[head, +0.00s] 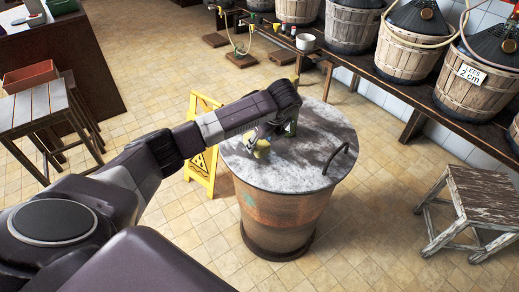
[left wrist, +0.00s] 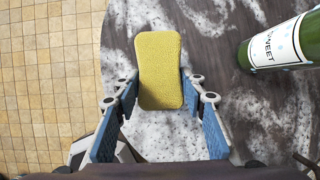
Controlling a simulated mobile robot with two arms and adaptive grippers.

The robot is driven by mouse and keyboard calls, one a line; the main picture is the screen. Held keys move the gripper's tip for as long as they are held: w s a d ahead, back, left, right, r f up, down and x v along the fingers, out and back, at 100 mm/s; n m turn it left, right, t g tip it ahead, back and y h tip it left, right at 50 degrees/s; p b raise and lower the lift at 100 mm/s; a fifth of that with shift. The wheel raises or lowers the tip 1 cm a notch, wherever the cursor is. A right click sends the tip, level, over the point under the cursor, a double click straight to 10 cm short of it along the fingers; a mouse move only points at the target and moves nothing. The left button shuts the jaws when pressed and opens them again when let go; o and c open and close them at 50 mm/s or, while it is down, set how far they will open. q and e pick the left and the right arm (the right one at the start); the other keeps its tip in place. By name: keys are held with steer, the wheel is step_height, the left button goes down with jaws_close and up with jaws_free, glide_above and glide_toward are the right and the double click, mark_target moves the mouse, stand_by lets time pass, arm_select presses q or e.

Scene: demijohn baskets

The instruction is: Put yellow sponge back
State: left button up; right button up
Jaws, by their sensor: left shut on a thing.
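The yellow sponge (head: 262,149) is a small block seen over the grey-topped barrel (head: 318,170) in the head view. In the left wrist view the sponge (left wrist: 160,62) stands lengthwise between the blue-grey finger pads. My left gripper (head: 257,141) is shut on it; the gripper's fingers also show in the left wrist view (left wrist: 160,98). Whether the sponge touches the lid is unclear. A green bottle (left wrist: 285,45) with a white label reading "SWEET" lies to the right of the sponge. My right gripper is not in view.
The barrel lid has a dark curved handle (head: 342,158) on its right. A yellow floor sign (head: 203,150) stands just left of the barrel. A weathered stool (head: 478,200) is at right, and a bench with basketed demijohns (head: 405,50) runs behind. Tiled floor between is clear.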

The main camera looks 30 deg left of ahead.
arm_select(q)
step_height(320, 180, down, 3)
steer(key=shift+f, duration=0.15)
steer(key=o, duration=1.2)
steer(key=v, duration=1.2)
